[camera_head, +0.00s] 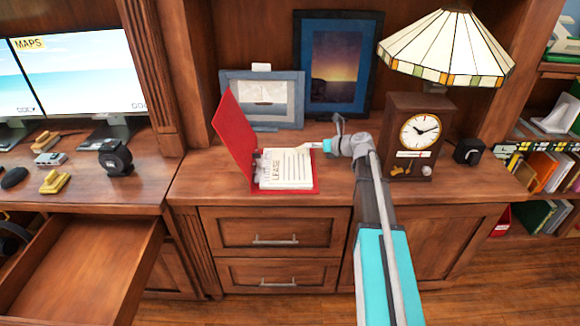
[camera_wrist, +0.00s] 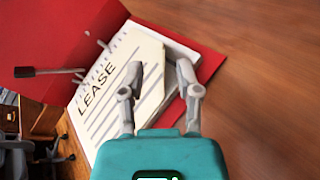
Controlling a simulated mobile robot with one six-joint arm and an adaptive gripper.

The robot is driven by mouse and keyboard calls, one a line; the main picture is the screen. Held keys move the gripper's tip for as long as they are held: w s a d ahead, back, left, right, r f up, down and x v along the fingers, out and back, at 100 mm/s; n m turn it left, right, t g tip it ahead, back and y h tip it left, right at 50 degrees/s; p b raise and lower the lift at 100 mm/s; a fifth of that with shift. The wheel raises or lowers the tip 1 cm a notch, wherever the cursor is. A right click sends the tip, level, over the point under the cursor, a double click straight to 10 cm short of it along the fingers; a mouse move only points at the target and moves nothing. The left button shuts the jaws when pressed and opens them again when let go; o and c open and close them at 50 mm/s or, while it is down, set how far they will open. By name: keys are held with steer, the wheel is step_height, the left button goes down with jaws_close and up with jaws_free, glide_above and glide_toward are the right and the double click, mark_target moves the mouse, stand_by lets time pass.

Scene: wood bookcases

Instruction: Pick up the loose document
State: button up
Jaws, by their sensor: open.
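The loose document (camera_head: 285,168) is a cream sheet headed "LEASE". It lies on the pages of an open red binder (camera_head: 236,135) on the wooden cabinet top. In the wrist view the document (camera_wrist: 103,88) lies at a slant with one corner cut off, and the binder (camera_wrist: 60,30) spreads behind it. My gripper (camera_head: 322,146) is at the binder's right edge. In the wrist view my gripper (camera_wrist: 160,70) is open: the left finger overlaps the document and the right finger is beside the page edges. I cannot tell whether either finger touches the paper.
A wooden clock (camera_head: 412,137) stands right of my arm under a stained-glass lamp (camera_head: 447,48). Two picture frames, one grey (camera_head: 262,98) and one dark (camera_head: 336,65), stand behind the binder. An open drawer (camera_head: 85,265) is at left. The cabinet top before the clock is clear.

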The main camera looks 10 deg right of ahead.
steer(key=b+x, duration=0.1)
steer(key=x, duration=0.3)
steer(key=shift+d+f+b, duration=0.1)
steer(key=shift+f+b, duration=0.15)
steer(key=shift+b, duration=0.15)
steer(key=shift+w+a+f, duration=0.1)
steer(key=shift+w+a, duration=0.3)
steer(key=shift+c, duration=0.2)
jaws_close()
